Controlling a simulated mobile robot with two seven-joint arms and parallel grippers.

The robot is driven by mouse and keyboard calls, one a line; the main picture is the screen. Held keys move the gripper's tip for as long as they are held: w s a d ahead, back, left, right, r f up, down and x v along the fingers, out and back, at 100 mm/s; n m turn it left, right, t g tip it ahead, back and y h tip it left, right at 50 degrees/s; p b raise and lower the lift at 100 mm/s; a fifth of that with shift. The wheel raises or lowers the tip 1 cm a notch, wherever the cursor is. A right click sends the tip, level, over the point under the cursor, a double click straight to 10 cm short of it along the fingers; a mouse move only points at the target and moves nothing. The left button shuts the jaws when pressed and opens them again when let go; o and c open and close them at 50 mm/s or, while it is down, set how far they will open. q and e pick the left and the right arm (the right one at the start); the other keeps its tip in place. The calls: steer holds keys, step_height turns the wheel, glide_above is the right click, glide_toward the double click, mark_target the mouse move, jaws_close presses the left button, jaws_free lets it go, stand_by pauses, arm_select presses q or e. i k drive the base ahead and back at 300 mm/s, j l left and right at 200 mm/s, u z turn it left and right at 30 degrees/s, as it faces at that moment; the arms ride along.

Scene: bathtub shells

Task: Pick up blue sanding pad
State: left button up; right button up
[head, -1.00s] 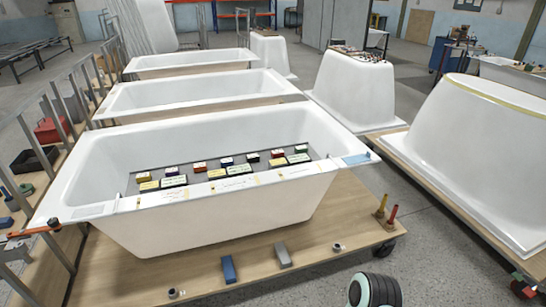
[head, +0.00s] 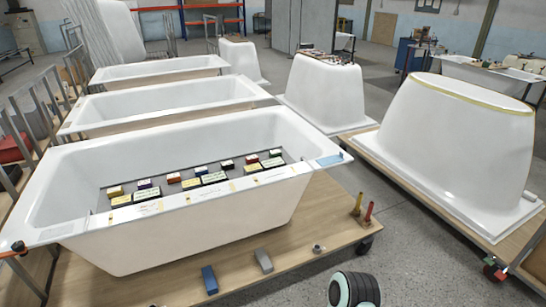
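A blue block (head: 209,280) lies on the wooden platform in front of the nearest white bathtub shell (head: 190,235), beside a grey block (head: 263,261). A flat light-blue pad (head: 329,161) lies on the right end of that tub's rim. I cannot tell for sure which of the two is the sanding pad.
Several small coloured boxes (head: 208,179) sit in rows at the near tub. Yellow and red upright tools (head: 369,212) and a small metal ring (head: 318,249) stand on the wooden platform (head: 320,215). Grey floor (head: 410,235) lies open between this platform and the right-hand shell (head: 455,150).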

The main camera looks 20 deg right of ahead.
mark_target(201, 172)
steer(key=i+l+z, duration=0.15)
steer(key=l, duration=0.25)
steer(key=i+l+z, duration=0.35)
steer(key=i+l, duration=0.2)
steer(key=l, duration=0.2)
